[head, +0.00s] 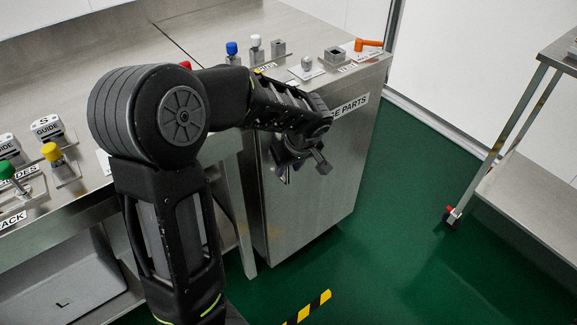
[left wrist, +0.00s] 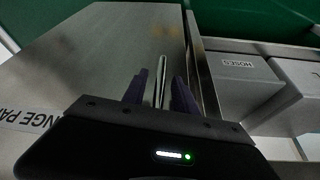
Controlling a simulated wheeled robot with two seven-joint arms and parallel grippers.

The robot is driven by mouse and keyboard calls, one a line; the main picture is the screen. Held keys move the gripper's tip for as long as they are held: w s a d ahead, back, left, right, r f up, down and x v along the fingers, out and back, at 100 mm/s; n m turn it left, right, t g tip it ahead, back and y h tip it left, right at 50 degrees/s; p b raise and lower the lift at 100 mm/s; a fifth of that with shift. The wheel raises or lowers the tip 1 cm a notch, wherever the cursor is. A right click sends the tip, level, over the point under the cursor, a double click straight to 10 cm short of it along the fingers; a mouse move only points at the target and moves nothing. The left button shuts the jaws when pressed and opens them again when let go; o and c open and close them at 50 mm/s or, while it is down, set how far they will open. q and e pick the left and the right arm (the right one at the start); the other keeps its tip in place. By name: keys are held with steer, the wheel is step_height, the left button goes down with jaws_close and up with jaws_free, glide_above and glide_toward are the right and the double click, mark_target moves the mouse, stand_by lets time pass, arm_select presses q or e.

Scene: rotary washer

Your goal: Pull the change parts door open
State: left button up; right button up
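The change parts door (head: 325,185) is the steel front of the cabinet at the bench's right end, its label (head: 350,106) partly hidden by my left arm. In the left wrist view the door (left wrist: 110,45) fills the upper left. Its slim vertical metal handle (left wrist: 160,88) stands between the two dark fingers of my left gripper (left wrist: 160,78), with visible gaps on both sides. The left gripper (head: 302,166) is open around the handle, close in front of the door. I cannot tell whether the door is slightly ajar. My right gripper is not in view.
Grey boxes, one labelled HOSES (left wrist: 240,75), sit beyond the door's edge in the wrist view. The bench top (head: 290,22) carries colored knobs and an orange handle (head: 368,44). A steel table (head: 530,200) stands at right; the green floor (head: 410,220) between is clear.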

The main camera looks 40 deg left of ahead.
arm_select(q)
steer(key=shift+c, duration=0.4)
jaws_close()
stand_by(0.9)
